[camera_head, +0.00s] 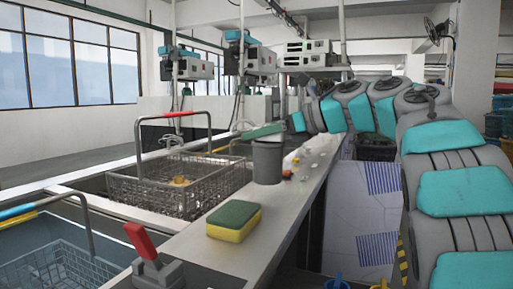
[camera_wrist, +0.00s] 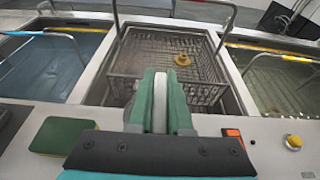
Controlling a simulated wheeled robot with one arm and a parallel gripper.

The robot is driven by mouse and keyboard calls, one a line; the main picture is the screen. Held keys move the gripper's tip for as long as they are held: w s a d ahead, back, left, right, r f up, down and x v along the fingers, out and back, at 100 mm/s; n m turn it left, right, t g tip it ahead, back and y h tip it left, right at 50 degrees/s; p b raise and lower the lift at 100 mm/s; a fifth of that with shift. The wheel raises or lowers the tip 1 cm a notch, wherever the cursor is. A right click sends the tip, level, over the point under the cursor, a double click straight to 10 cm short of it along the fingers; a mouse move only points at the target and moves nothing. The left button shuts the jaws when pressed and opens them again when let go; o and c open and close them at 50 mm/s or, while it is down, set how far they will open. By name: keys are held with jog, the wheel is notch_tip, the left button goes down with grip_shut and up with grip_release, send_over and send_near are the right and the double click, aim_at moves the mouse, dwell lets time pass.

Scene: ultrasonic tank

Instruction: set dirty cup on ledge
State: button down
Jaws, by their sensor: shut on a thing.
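A grey cup (camera_head: 267,162) is upright at the ledge (camera_head: 208,250), beyond the sponge; its base appears at or just above the surface, and I cannot tell whether it touches. My gripper (camera_head: 263,131) reaches in from the right, its green fingers at the cup's rim. In the wrist view my gripper (camera_wrist: 161,100) is shut, with a thin pale grey strip between its green fingers, which fits the cup's wall.
A wire basket (camera_head: 125,187) with a small yellow-brown thing (camera_head: 180,181) in it sits in the tank left of the ledge. A green-yellow sponge (camera_head: 234,221) and a red-handled lever (camera_head: 143,243) are nearer. Small knobs (camera_head: 287,174) lie right of the cup.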

aim_at(256, 147)
jog(key=shift+f, duration=1.75)
jog(key=shift+f+b, duration=0.2)
jog(key=shift+b, duration=0.25)
jog(key=c, duration=0.8)
grip_release()
jog(key=shift+r, duration=0.1)
jog(key=shift+c, duration=0.2)
jog(key=shift+r+p, duration=0.3)
jog(key=shift+p, duration=0.1)
jog(key=b+v, duration=0.1)
jog(key=v, duration=1.1)
jog(key=shift+f, duration=0.1)
